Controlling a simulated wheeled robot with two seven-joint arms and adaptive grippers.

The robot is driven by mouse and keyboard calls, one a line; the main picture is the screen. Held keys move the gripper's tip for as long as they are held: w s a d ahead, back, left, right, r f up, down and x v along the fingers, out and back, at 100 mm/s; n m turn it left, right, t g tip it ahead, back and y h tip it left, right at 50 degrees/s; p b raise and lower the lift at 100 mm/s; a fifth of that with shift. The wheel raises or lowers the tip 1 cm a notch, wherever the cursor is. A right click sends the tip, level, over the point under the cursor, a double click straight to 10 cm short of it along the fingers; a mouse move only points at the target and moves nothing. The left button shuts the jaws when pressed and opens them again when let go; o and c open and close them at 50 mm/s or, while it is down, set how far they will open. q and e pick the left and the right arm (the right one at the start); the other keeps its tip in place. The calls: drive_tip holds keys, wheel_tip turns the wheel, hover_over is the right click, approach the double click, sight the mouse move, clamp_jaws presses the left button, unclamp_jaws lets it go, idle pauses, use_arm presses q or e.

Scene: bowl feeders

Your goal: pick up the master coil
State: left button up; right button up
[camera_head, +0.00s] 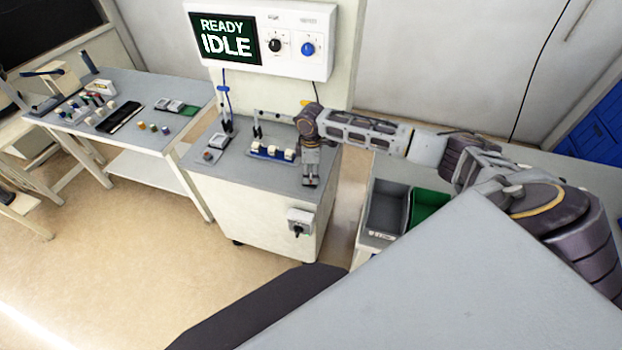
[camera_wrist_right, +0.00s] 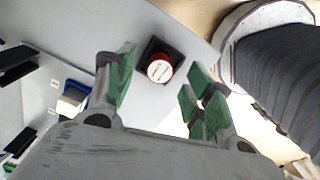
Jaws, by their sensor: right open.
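A round red piece with a white, lettered top (camera_wrist_right: 160,69) sits in a black square holder (camera_wrist_right: 175,52) on the grey cart top; I take it to be the master coil. In the head view it cannot be made out, as my right gripper (camera_head: 311,178) covers that area. The right gripper points down over the front right of the cart top. In the right wrist view its green-padded fingers (camera_wrist_right: 160,82) are apart, one on each side of the red piece, with nothing held. I cannot tell how far the fingertips are above it. My left gripper is not in view.
A blue tray (camera_head: 262,156) with white-topped pieces lies left of the right gripper on the cart (camera_head: 236,175). A control panel (camera_head: 262,40) reading READY IDLE stands behind. Grey (camera_head: 386,212) and green (camera_head: 428,205) bins are at right. A side table (camera_head: 165,89) with parts is at left.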

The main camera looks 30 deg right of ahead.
drive_tip(key=shift+f, duration=0.95)
drive_tip(key=shift+c, duration=0.9)
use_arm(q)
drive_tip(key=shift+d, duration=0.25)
use_arm(e)
drive_tip(key=c, duration=1)
